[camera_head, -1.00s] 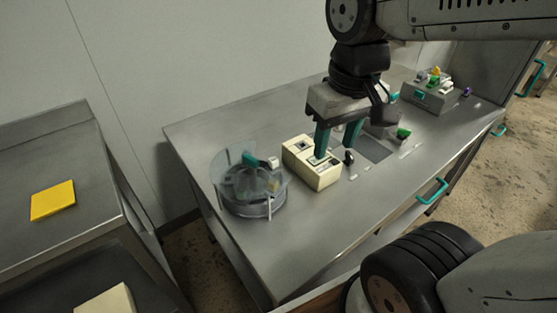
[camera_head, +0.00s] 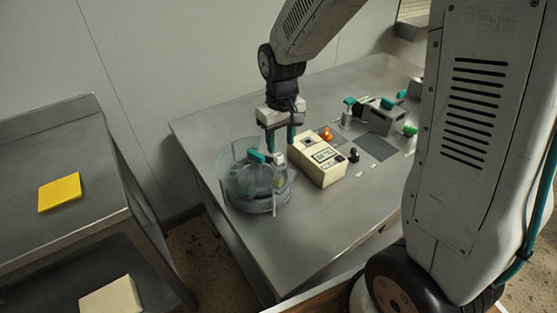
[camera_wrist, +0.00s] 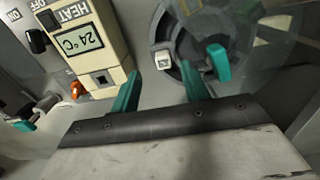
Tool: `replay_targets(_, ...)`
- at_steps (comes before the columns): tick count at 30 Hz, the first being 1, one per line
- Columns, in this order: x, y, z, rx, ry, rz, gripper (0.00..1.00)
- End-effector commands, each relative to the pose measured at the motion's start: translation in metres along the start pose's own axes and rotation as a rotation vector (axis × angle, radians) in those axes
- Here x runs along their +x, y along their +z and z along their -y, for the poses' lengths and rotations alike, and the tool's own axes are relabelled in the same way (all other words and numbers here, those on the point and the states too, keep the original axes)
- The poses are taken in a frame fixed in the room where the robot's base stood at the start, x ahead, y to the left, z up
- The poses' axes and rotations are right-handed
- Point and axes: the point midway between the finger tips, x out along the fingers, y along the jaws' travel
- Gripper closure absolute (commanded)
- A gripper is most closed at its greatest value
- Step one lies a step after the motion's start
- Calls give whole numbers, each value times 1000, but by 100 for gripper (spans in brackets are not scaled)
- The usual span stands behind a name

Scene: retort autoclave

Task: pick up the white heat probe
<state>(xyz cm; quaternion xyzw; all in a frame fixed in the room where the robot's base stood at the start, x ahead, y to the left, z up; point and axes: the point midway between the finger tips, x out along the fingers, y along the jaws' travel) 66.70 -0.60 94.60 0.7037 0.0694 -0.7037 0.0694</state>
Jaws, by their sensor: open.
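A small white block (camera_head: 279,158), seemingly the white heat probe, sits at the right rim of the clear round vessel (camera_head: 238,190). In the wrist view the white block (camera_wrist: 163,61) lies between and just beyond my fingertips, with a small dark mark on it. My gripper (camera_head: 281,147) is over it, fingers pointing down. In the wrist view my gripper (camera_wrist: 159,76) is open with nothing between its teal fingers. I cannot tell the exact height gap. The block's lower part is hidden.
A teal handle (camera_head: 256,156) on the vessel is close beside my finger. The cream heater box (camera_head: 320,160), its display reading 24 °C, stands to the right. An orange item (camera_head: 327,133) and a black knob (camera_head: 353,155) are near it. The front of the bench is clear.

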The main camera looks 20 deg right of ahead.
Motion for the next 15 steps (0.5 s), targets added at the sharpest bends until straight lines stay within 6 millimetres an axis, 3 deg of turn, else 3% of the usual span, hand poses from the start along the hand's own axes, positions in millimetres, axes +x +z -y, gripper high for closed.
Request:
replay_targets(10,48,-4,5,0,-1,5,55)
replay_targets(15,59,-4,4,0,0,1,55)
